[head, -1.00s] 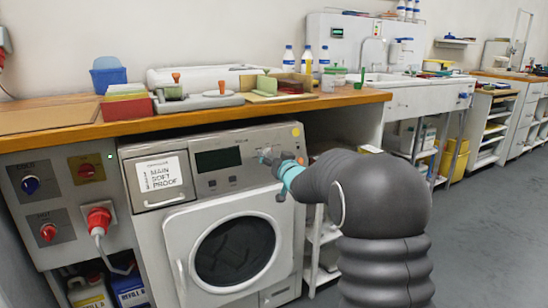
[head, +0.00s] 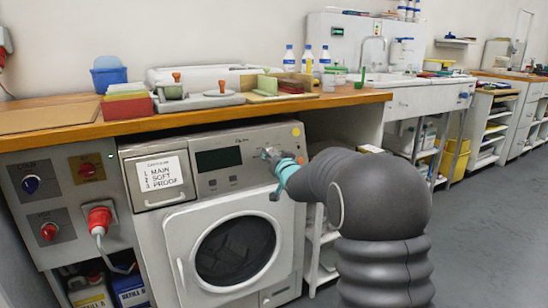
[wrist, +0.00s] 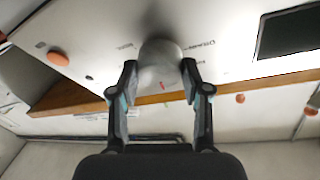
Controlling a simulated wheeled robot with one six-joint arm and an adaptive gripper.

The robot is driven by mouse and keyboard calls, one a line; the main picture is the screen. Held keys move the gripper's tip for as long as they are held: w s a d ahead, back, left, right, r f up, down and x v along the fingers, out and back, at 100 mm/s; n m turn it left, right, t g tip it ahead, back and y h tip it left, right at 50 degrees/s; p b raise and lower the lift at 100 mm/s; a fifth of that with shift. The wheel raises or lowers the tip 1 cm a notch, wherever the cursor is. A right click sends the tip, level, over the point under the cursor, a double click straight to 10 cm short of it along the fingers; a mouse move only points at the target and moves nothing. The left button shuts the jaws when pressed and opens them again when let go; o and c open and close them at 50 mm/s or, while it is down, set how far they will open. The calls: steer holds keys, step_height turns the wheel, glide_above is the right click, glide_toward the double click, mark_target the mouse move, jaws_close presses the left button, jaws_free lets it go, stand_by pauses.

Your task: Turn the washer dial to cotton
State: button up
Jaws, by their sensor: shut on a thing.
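The washer (head: 225,255) is a white front-loader with a grey control panel, in the middle of the head view. Its round, pale grey dial (wrist: 160,60) shows in the wrist view between the two fingertips. My gripper (wrist: 160,80) is shut on the dial, one finger on each side. Small print stands around the dial, too blurred to read, so I cannot tell which setting it points to. In the head view my gripper (head: 272,156) is at the right part of the panel and hides most of the dial.
A dark display (head: 218,159) and a drawer with a white label (head: 160,173) are left of the dial. A wooden worktop (head: 190,117) with trays and boxes overhangs the washer. A red plug (head: 100,218) is at the left. Open floor lies to the right.

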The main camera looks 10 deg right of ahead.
steer(key=m+h, duration=0.1)
steer(key=m, duration=0.3)
steer(key=m+g+h, duration=0.1)
steer(key=m, duration=0.2)
steer(key=shift+r+m+b, duration=0.15)
steer(key=shift+m+b, duration=0.15)
steer(key=shift+m, duration=0.1)
stand_by(0.3)
steer(key=o, duration=1.2)
steer(key=shift+c, duration=0.2)
steer(key=shift+a, duration=0.1)
steer(key=s+r, duration=0.2)
steer(key=s, duration=1)
